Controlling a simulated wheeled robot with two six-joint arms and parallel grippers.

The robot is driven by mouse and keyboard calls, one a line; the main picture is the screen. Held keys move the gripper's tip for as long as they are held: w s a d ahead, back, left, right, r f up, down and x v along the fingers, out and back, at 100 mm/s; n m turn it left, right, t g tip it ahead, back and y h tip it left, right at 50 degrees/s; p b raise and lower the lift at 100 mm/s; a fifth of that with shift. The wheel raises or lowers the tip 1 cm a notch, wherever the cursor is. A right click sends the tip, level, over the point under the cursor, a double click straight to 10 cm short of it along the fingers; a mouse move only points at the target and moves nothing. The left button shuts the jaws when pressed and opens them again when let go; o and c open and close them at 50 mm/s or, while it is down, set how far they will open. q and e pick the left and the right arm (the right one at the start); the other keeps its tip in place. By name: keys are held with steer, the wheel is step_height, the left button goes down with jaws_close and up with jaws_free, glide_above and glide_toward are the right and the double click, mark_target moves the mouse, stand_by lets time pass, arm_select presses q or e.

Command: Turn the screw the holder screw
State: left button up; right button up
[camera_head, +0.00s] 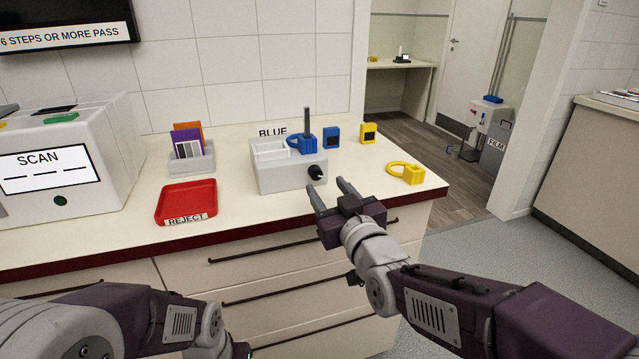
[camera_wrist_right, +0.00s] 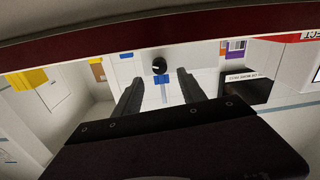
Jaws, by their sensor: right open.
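A blue ring-shaped piece (camera_head: 300,143) with a dark upright post sits at the box's right end. My right gripper (camera_head: 328,187) is open and empty, its fingers pointing at the knob from just in front. In the right wrist view the knob (camera_wrist_right: 160,66) shows between and beyond the two fingertips, seemingly not touched. My left arm shows at the lower left; its gripper is out of frame.
A red REJECT tray (camera_head: 186,203), a card rack (camera_head: 194,162) and a SCAN box (camera_head: 60,150) stand to the left. Blue (camera_head: 331,138) and yellow (camera_head: 368,133) blocks stand behind right. A yellow ring piece (camera_head: 408,173) lies near the right edge. Drawer handles line the front.

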mark_target(317, 175)
steer(key=x, duration=0.5)
steer(key=shift+w+a, duration=0.1)
steer(key=shift+w, duration=0.2)
jaws_close()
steer(key=shift+b, duration=0.3)
